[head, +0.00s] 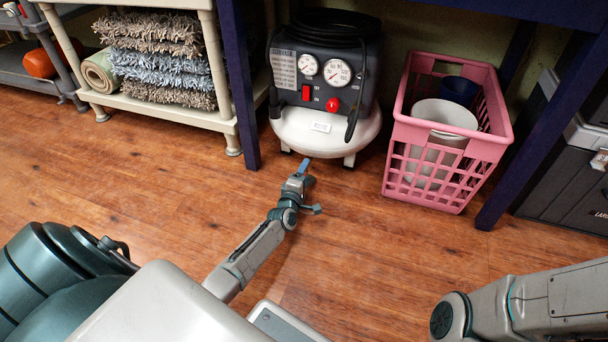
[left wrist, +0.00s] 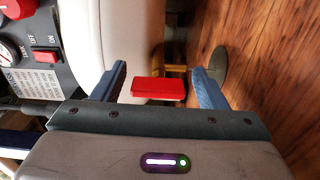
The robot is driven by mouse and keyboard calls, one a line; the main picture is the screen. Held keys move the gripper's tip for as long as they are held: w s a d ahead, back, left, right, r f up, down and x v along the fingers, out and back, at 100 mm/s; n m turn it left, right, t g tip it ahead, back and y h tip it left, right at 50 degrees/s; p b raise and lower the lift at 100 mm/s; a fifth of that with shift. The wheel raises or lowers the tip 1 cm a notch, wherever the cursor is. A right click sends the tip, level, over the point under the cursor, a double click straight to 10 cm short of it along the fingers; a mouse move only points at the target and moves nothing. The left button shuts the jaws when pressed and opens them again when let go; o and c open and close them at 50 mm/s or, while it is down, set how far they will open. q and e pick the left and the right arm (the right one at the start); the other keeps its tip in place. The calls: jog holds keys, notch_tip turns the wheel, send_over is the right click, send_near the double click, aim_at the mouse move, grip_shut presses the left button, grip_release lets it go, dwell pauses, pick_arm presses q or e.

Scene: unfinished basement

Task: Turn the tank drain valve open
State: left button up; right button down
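The air compressor (head: 325,75) stands on the floor under the bench, with its white tank (head: 325,130) at the bottom. In the left wrist view the drain valve's red handle (left wrist: 158,88) lies crosswise beside the white tank (left wrist: 130,35). My left gripper (head: 304,166) is low at the tank's front underside; the valve is hidden in the head view. In the left wrist view this gripper (left wrist: 160,82) is open, its blue fingers on either side of the red handle with a gap at each side. My right gripper is out of view.
A pink basket (head: 440,163) holding a white bucket and a dark blue pot stands right of the compressor. Dark blue bench legs (head: 238,85) flank both. The wooden floor in front is clear.

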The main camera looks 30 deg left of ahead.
pick_arm(q)
jog(key=shift+s+d+r+p, duration=0.1)
jog(key=shift+s+p, duration=0.3)
jog(key=shift+s, duration=0.1)
jog(key=p+v, duration=0.4)
jog(key=v, duration=0.5)
jog(key=shift+w, duration=0.1)
jog(key=shift+s+d, duration=0.15)
jog(key=shift+s, duration=0.3)
